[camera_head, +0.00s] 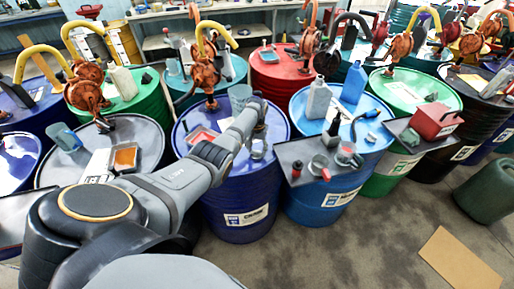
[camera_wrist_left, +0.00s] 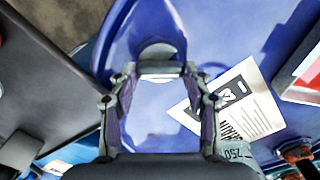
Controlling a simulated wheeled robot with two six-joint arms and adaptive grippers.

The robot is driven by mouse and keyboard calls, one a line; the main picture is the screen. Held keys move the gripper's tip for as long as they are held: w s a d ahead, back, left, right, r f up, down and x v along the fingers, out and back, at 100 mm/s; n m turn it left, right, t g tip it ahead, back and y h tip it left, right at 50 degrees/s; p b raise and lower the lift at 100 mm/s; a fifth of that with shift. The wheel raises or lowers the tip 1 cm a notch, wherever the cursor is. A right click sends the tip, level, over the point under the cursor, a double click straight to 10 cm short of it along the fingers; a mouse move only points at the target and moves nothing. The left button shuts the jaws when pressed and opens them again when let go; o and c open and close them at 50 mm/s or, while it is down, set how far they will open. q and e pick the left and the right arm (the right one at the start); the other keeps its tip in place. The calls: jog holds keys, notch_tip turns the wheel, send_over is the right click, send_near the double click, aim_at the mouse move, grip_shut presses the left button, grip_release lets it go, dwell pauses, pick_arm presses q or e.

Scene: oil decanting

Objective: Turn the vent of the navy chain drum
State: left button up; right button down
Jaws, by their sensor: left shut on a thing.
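The navy chain drum (camera_head: 240,205) stands in the middle of the head view, with a white label on its front. Its blue lid (camera_wrist_left: 240,30) fills much of the left wrist view. The vent, a small grey round cap (camera_wrist_left: 158,50), sits near the lid's rim at the fingertips. My left gripper (camera_wrist_left: 160,70) is over the lid with its fingers on either side of the cap, shut on it. In the head view my left arm reaches across the lid and hides part of it; the fingertips do not show clearly. My right gripper is not in view.
A red-and-white tray (camera_head: 202,135) and a clear beaker (camera_head: 239,97) stand on the same lid, with a rust-coloured pump (camera_head: 205,75) behind. A white printed sheet (camera_wrist_left: 235,105) lies on the lid. Blue (camera_head: 330,200) and green drums stand close at the right.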

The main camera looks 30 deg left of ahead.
pick_arm(q)
jog(key=n+p, duration=0.1)
jog(key=n, duration=0.4)
jog(key=shift+a+r+n, duration=0.1)
jog(key=shift+n, duration=0.2)
jog(key=n+p, duration=0.1)
jog(key=n, duration=0.4)
jog(key=shift+n, duration=0.3)
jog(key=o, duration=1.2)
jog(key=shift+c, duration=0.2)
jog(key=shift+s, duration=0.1)
notch_tip(320, 180, up, 12)
